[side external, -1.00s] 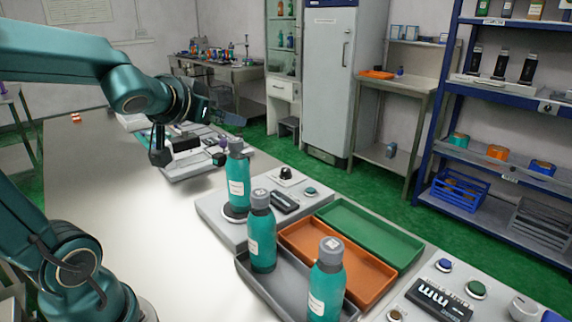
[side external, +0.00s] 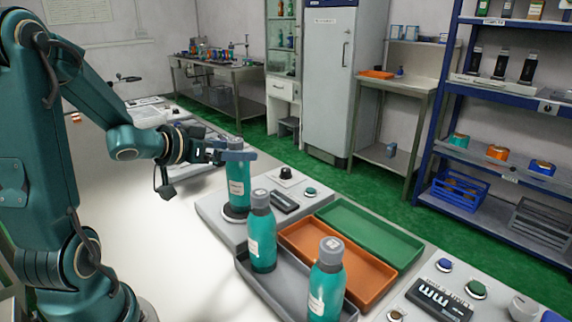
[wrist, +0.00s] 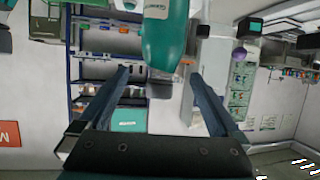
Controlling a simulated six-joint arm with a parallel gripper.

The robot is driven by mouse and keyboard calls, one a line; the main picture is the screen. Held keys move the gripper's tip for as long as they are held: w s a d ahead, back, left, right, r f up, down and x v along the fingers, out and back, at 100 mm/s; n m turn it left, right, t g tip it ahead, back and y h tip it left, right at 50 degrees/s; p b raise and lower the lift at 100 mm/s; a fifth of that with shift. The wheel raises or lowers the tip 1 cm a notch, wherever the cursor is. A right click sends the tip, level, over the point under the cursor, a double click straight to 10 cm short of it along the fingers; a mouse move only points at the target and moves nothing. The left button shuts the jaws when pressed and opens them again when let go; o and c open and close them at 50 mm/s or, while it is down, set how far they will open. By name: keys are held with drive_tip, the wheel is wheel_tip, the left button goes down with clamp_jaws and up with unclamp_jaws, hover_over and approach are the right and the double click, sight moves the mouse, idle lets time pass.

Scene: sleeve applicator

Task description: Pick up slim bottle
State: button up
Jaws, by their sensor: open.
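A teal bottle (side external: 238,185) with a grey cap and a white label stands upright on the round plate of a grey machine (side external: 213,208). Two similar teal bottles stand in a dark grey tray: one nearer the back (side external: 262,240) and one at the front (side external: 326,290). My gripper (side external: 240,156) is level with the neck of the bottle on the machine. A finger crosses in front of it just below the cap. In the wrist view my gripper (wrist: 160,76) is open, and the bottle (wrist: 166,45) shows between the fingers, with gaps on both sides.
An empty orange tray (side external: 335,262) and an empty green tray (side external: 370,233) lie right of the grey tray (side external: 290,282). A control panel (side external: 440,295) with buttons is at the front right. The white bench (side external: 150,235) is clear left of the machine.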

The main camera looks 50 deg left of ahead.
sight(228, 171)
wheel_tip(228, 171, down, 5)
drive_tip(key=shift+x, duration=2.55)
drive_tip(key=c, duration=1.5)
clamp_jaws()
drive_tip(key=shift+r, duration=0.1)
drive_tip(key=shift+r, duration=0.15)
